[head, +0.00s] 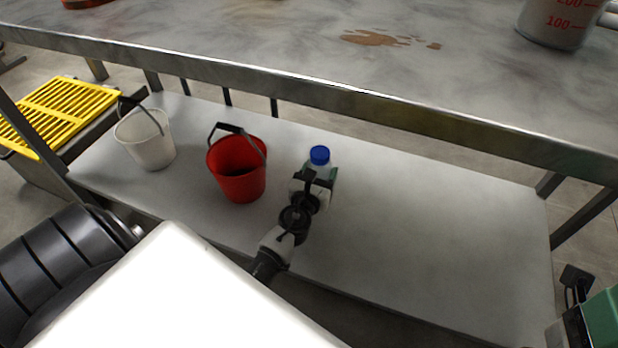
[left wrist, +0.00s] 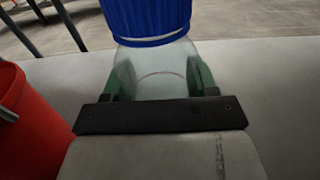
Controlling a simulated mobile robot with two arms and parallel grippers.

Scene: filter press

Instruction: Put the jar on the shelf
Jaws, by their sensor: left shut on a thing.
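The jar (head: 319,158) is clear with a blue lid and is upright at the lower shelf (head: 430,220) under the bench. In the left wrist view the jar (left wrist: 152,62) stands between the green finger pads, its blue lid at the top. My left gripper (head: 316,180) is shut on the jar. The gripper hides the jar's lower part, so I cannot tell whether its base touches the shelf. My right gripper (head: 575,300) shows only in part at the lower right edge, away from the jar; its fingers are not clear.
A red bucket (head: 238,180) stands on the shelf just left of the jar, and a white bucket (head: 146,138) farther left. The shelf right of the jar is clear. The bench top (head: 250,45) overhangs, with a brown spill (head: 375,38) and a measuring beaker (head: 550,25).

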